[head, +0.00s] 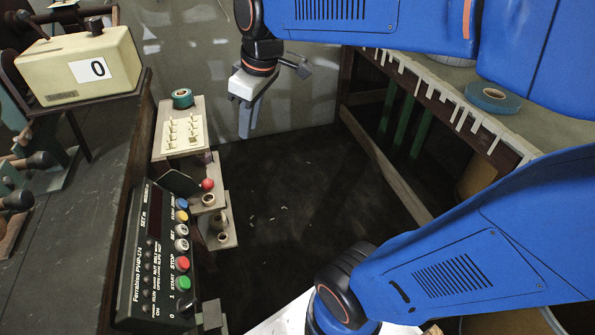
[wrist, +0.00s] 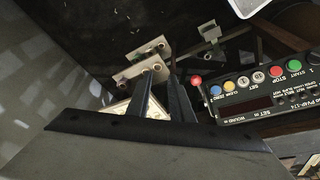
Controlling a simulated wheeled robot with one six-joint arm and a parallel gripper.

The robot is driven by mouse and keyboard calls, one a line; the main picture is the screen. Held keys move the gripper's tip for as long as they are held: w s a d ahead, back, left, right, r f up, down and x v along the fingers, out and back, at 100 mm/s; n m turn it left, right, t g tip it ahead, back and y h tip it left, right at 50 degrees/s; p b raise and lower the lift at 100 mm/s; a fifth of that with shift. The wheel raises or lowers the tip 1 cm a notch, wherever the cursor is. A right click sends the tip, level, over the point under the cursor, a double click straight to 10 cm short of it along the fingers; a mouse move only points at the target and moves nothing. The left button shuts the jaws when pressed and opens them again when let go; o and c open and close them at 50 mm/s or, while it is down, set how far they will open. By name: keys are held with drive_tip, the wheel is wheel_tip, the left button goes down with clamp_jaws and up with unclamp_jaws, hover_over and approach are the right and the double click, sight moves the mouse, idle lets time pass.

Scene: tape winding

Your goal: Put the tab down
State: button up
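My gripper (head: 247,122) hangs in the upper middle of the head view, right of the white board with small pegs (head: 180,136) and above the dark floor. In the wrist view its two dark fingers (wrist: 161,78) stand a little apart, with a narrow gap between them. I see no tab between them. Several pale strips like tabs (head: 480,123) hang along the edge of the table at the right. I cannot tell which thing is the tab.
A control box (head: 160,262) with coloured buttons stands at the lower left, near a red knob (head: 207,184). A cream counter (head: 80,69) reads 0. A teal tape roll (head: 182,98) is behind the pegged board. Another tape roll (head: 493,97) lies on the right table.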

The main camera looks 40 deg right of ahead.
drive_tip(key=s+d+f+m, duration=0.2)
drive_tip(key=s+f+m, duration=0.1)
drive_tip(key=s, duration=0.3)
drive_tip(key=s+d+f+m+t+h, duration=0.1)
drive_tip(key=s+d+f+m, duration=0.1)
drive_tip(key=s, duration=0.5)
wheel_tip(320, 180, down, 2)
drive_tip(key=shift+s+f+m+t, duration=0.2)
drive_tip(key=shift+s+m+t, duration=0.1)
drive_tip(key=shift+m, duration=0.6)
